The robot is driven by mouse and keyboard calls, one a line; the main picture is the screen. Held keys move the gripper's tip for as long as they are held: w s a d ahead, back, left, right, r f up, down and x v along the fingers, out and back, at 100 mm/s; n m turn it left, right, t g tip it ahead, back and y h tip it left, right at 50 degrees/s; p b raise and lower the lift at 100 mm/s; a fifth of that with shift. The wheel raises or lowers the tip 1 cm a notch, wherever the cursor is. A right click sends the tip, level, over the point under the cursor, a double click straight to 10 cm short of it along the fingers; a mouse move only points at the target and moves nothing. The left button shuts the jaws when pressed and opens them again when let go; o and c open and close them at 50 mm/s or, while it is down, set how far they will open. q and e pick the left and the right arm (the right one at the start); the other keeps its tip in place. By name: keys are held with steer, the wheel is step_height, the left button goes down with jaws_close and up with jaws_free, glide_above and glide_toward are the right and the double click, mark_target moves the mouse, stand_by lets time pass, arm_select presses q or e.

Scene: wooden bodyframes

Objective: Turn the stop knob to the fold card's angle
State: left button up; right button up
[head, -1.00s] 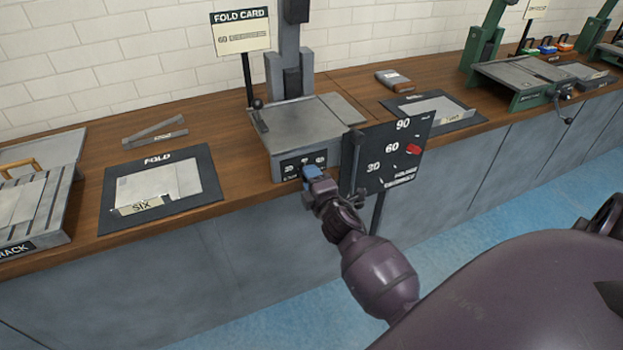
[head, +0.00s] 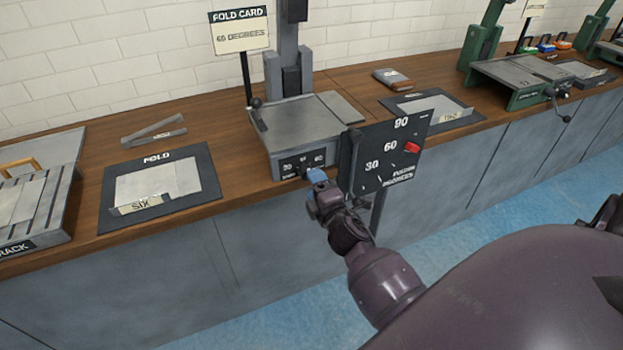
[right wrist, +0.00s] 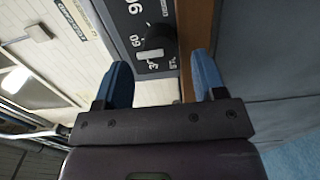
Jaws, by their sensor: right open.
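The fold card (head: 239,31) stands on a post behind the grey bending machine (head: 304,122) and reads 60 degrees. The stop knob (right wrist: 158,40) shows in the right wrist view as a dark knob on the black front panel (right wrist: 125,30), by the figures 90, 60 and a partly hidden 30. A pale bar (right wrist: 149,56) lies at the knob's 30 side; whether it is the pointer is unclear. My right gripper (head: 317,176) is open just in front of the panel; it also shows in the right wrist view (right wrist: 162,75), its blue fingers apart and empty, the knob beyond them.
A black angle board (head: 385,155) marked 30, 60 and 90, with a red marker near 60, stands close right of my gripper. A fold mat (head: 207,160) lies left on the wooden bench. A green machine (head: 515,80) stands further right.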

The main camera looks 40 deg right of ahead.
steer(key=v, duration=0.7)
steer(key=shift+s+a, duration=0.1)
stand_by(0.5)
steer(key=s+a+f+m+g+y+p, duration=0.1)
steer(key=s+a+f+m+g+y, duration=0.1)
steer(key=s+m, duration=0.5)
steer(key=s+a+f+m+g+y+p, duration=0.1)
steer(key=s+a+f+m+g, duration=0.3)
steer(key=s, duration=0.8)
step_height(320, 180, down, 3)
steer(key=a+m+y, duration=0.1)
steer(key=a+m, duration=0.1)
steer(key=m, duration=0.1)
steer(key=shift+a+f+g, duration=0.15)
steer(key=shift+f+g, duration=0.05)
steer(key=shift+g, duration=0.1)
